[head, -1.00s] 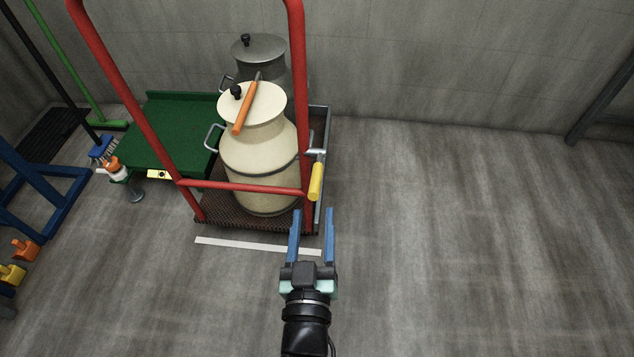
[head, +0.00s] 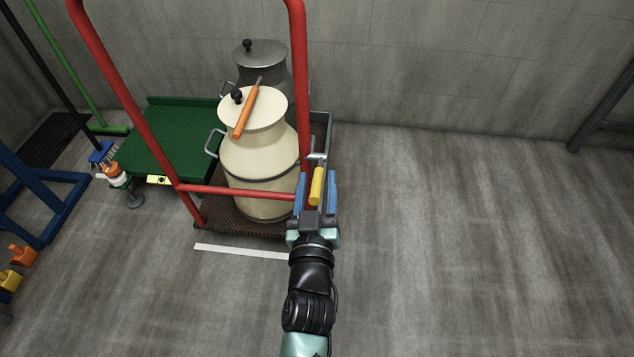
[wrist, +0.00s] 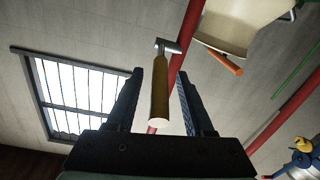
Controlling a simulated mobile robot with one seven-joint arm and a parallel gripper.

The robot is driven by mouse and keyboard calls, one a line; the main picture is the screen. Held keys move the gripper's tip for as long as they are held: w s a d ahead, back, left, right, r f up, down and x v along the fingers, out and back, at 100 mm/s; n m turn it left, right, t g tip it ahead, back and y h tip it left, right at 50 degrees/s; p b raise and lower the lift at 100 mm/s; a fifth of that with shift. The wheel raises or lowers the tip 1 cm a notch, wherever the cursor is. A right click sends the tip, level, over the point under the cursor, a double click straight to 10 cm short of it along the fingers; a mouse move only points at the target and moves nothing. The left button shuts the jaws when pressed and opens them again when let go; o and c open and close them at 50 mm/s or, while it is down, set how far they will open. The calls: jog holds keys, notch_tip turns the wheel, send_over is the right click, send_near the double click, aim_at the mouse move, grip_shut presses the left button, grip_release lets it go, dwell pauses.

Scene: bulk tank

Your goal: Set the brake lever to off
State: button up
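The brake lever has a yellow grip (head: 317,187) on a grey metal arm, at the right side of a red-framed cart (head: 240,191). In the wrist view the yellow grip (wrist: 160,92) hangs between the two fingers, its grey bent end (wrist: 168,46) beyond it. My gripper (head: 317,180) is open, with one blue finger on each side of the yellow grip. In the wrist view my gripper (wrist: 158,85) shows gaps on both sides of the grip. No off marking is readable.
A cream milk can (head: 258,163) and a grey can (head: 262,55) stand on the cart, an orange-handled tool (head: 246,108) across the cream lid. A green platform (head: 172,140) is to the left. The floor on the right (head: 470,230) is clear.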

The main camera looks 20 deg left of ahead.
grip_shut()
dwell(1.2)
